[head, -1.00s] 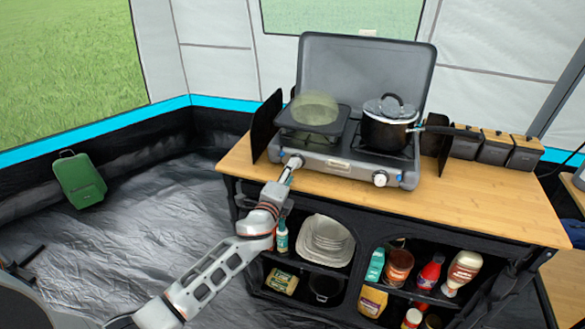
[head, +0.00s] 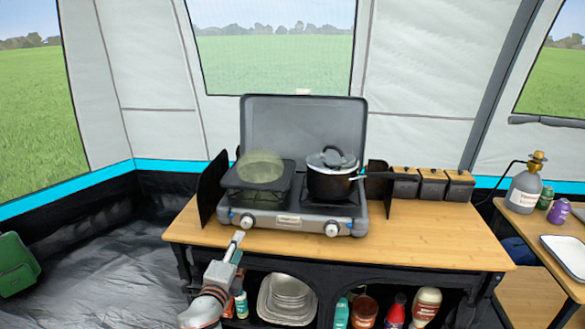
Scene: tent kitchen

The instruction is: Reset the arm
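My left gripper (head: 237,242) rises from the bottom of the head view, just in front of the wooden counter's front edge. It is apart from the camping stove (head: 289,222) and seems to hold nothing. Its fingers are small and seen edge-on, so I cannot tell whether they are open or shut. The stove's left knob (head: 248,221) is clear of the gripper, and its right knob (head: 331,229) is also in sight. My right arm and gripper are not in view.
A lidded pot (head: 334,185) sits on the right burner. The wooden counter (head: 430,235) is bare at right. Shelves below hold plates (head: 288,292) and bottles. A side table (head: 570,250) stands at right.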

